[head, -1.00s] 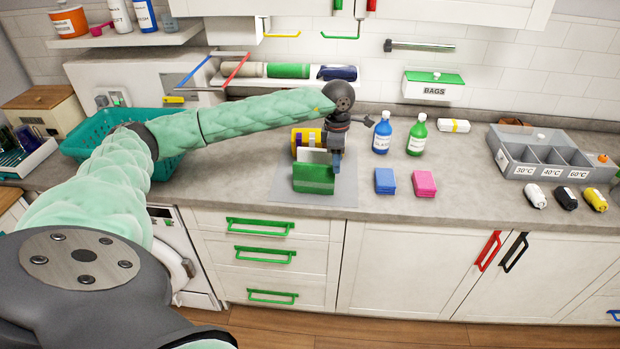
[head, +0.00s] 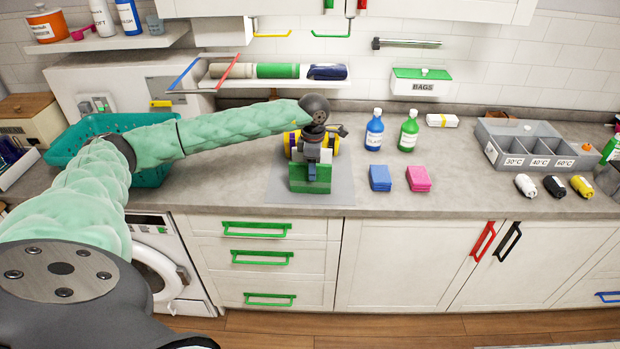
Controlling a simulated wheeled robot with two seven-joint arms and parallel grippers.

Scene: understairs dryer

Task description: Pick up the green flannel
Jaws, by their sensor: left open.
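The green flannel (head: 322,186) is a green folded-looking block on a grey mat (head: 340,193) on the worktop. My left gripper (head: 312,172) points down at it, and its fingers overlap the flannel's middle in the picture. The left jaws are open. I cannot tell whether the fingers touch the flannel or are just above or in front of it. The gripper hides part of the flannel. My right gripper is not in view.
A yellow and dark object (head: 291,145) stands close behind the gripper. Blue (head: 380,178) and pink (head: 418,178) blocks lie right of the mat, with blue (head: 374,132) and green (head: 408,134) bottles behind. A teal basket (head: 152,178) is at left. The worktop's front strip is clear.

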